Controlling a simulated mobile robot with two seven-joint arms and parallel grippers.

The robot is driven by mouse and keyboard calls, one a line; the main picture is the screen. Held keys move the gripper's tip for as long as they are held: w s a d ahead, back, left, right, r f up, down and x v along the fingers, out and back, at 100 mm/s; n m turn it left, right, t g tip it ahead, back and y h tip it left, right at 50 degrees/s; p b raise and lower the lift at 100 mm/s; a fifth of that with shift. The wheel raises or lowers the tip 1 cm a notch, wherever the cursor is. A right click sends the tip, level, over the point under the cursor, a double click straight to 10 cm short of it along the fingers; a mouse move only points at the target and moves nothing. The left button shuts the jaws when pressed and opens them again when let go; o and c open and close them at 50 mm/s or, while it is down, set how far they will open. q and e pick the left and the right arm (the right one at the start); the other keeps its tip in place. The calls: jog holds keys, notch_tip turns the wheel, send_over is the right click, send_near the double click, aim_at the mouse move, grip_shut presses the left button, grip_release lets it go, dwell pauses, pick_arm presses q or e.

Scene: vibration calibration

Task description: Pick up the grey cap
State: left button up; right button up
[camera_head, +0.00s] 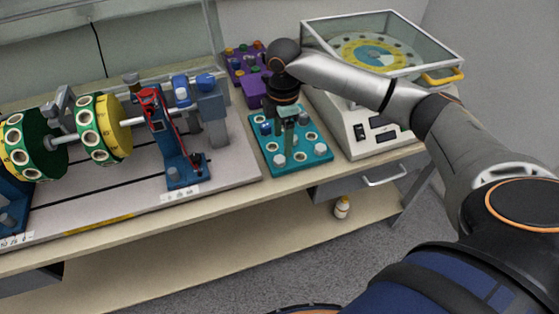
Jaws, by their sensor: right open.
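Several small grey pieces that look like caps sit on a teal board (291,163) on the bench; one grey cap (278,160) is near the board's front left and another (319,148) near its front right. My right gripper (290,145) points down over the middle of the board, with its fingers open. The gripper hides part of the board's middle, and I cannot tell whether a cap stands between the fingers. My left gripper is not in view.
A rotor rig with green and yellow discs (103,129) and a blue stand (180,160) is on the left. A purple rack (250,88) stands behind the board. A white balancing machine (360,130) with a clear cover is on the right.

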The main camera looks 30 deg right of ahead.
aim_at(281, 158)
jog(key=f, duration=0.7)
jog(key=shift+w+d+f, duration=0.1)
jog(key=shift+w+f, duration=0.2)
jog(key=shift+w, duration=0.05)
grip_shut()
